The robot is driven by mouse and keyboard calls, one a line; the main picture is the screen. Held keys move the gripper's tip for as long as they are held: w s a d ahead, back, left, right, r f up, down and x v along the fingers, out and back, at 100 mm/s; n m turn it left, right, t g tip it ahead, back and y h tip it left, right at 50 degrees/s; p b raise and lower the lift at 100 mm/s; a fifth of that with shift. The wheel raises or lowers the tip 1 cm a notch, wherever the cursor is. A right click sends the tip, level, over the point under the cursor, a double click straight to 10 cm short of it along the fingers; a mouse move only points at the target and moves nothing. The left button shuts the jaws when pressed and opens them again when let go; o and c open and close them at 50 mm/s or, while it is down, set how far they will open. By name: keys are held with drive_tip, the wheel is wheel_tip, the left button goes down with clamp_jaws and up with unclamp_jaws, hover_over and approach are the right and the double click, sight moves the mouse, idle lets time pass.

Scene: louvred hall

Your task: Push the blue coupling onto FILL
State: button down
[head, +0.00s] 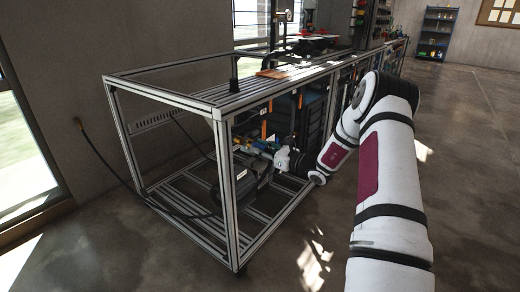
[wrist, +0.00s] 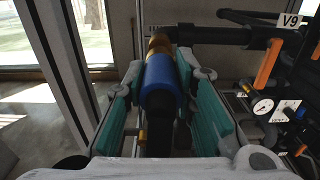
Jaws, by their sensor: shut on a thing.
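The blue coupling (wrist: 162,80) is a short cylinder between the teal pads of my gripper (wrist: 163,92) in the wrist view. My gripper is shut on it, and a dark hose or stem runs back from it towards my palm. A brass fitting (wrist: 160,44) lies straight beyond its far end, in front of a dark pipe. The two overlap in the picture, and I cannot tell whether they touch or how far one is over the other. I see no readable FILL label. In the head view my gripper (head: 281,158) is inside the frame, small and partly hidden.
A pipe with a V9 tag (wrist: 291,20), an orange handle (wrist: 269,62) and a gauge (wrist: 263,106) are to the right. An aluminium post (wrist: 66,60) stands left. In the head view a black hose (head: 120,180) loops beside the bench frame (head: 222,180).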

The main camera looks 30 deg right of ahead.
sight(266, 150)
drive_tip(key=shift+w+a, duration=0.1)
drive_tip(key=shift+w, duration=0.1)
drive_tip(key=shift+b+x, duration=0.45)
drive_tip(key=shift+x, duration=0.85)
drive_tip(key=c, duration=1.2)
unclamp_jaws()
drive_tip(key=shift+c, duration=0.2)
drive_tip(key=shift+p+v, duration=1.1)
drive_tip(key=shift+v, duration=2.5)
drive_tip(key=shift+s, duration=0.1)
